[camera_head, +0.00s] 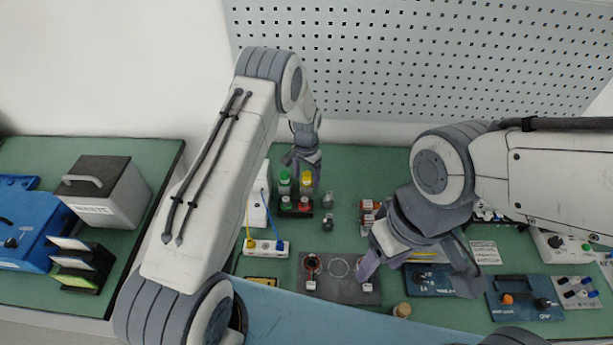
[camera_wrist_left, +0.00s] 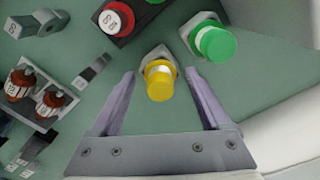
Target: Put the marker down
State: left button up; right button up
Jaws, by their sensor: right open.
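A yellow-capped marker (camera_head: 306,181) stands upright on the green bench, and its top shows in the left wrist view (camera_wrist_left: 159,82) with a pale collar below. A green-capped marker (camera_head: 284,178) stands beside it, also in the left wrist view (camera_wrist_left: 214,43). My left gripper (camera_head: 302,163) is above them, open. In the left wrist view its fingers (camera_wrist_left: 160,85) are spread either side of the yellow marker, with visible gaps. My right gripper (camera_head: 418,270) is open at centre right, above the front part of the bench; nothing shows between its fingers.
A white socket strip (camera_head: 266,248), a dark plate (camera_head: 340,288) and a blue box (camera_head: 525,296) are nearer. A grey box (camera_head: 110,190) is left. A pegboard (camera_head: 420,60) stands behind.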

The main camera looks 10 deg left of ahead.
pick_arm(q)
jog(key=shift+r, duration=0.2)
jog(key=shift+r+p, duration=0.4)
jog(key=shift+p, duration=0.15)
notch_tip(320, 180, up, 11)
jog(key=b, duration=0.4)
jog(key=s+d+r, duration=0.5)
jog(key=d+r, duration=0.1)
jog(key=s+d+r+m, duration=0.1)
jog(key=s+d+r, duration=0.4)
jog(key=s, duration=0.5)
jog(key=s+r+m+h, duration=0.1)
jog(key=s, duration=2)
jog(key=shift+s+r+m, duration=0.2)
jog(key=shift+r+m, duration=0.05)
jog(key=shift+m, duration=0.15)
